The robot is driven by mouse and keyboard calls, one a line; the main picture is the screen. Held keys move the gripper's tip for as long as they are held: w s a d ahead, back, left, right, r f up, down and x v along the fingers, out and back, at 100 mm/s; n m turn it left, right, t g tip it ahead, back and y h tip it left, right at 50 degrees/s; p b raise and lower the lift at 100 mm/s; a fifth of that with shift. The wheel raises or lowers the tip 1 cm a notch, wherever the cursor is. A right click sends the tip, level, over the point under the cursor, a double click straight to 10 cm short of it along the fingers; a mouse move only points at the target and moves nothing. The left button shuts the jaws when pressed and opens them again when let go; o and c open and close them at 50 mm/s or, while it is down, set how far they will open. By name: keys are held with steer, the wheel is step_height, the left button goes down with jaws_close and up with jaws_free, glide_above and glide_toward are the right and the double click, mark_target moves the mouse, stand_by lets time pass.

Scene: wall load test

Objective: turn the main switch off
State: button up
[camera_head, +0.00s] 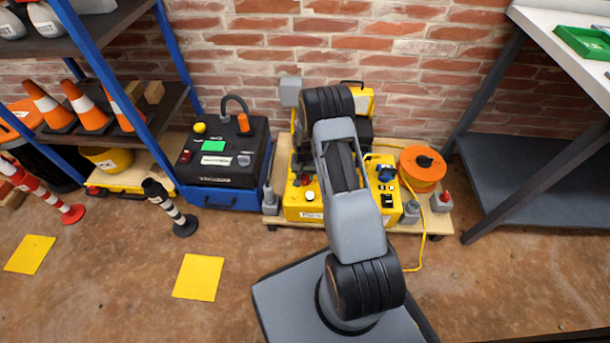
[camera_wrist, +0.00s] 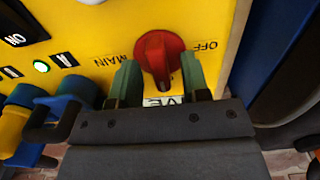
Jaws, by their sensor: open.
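The red rotary main switch (camera_wrist: 160,54) sits on a yellow panel (camera_wrist: 85,22) in the wrist view. Its ridge runs roughly up and down in the picture. The words MAIN and OFF appear inverted on either side of it, OFF at the right. My gripper (camera_wrist: 161,82) is open, with one green finger on each side of the knob's lower part. I cannot tell whether the fingers touch it. A label below the knob is partly hidden by my gripper. In the head view my arm covers the middle of the yellow machine (camera_head: 300,208) and hides my gripper.
A green lamp (camera_wrist: 40,66) glows on the panel, near blue connectors (camera_wrist: 76,86). The machine stands on a wooden pallet (camera_head: 435,222) beside an orange cable reel (camera_head: 422,168). A black-and-blue unit (camera_head: 222,160) stands left, a workbench (camera_head: 530,170) right. Open floor lies in front.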

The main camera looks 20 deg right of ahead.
jaws_close()
stand_by(0.3)
steer(key=shift+n, duration=0.3)
steer(key=n, duration=0.3)
steer(key=shift+r+n+p, duration=0.1)
steer(key=shift+n+p, duration=0.2)
steer(key=shift+n, duration=0.1)
steer(key=n, duration=0.4)
steer(key=shift+n, duration=0.3)
steer(key=n, duration=0.4)
steer(key=shift+p, duration=0.35)
steer(key=shift+n, duration=2.4)
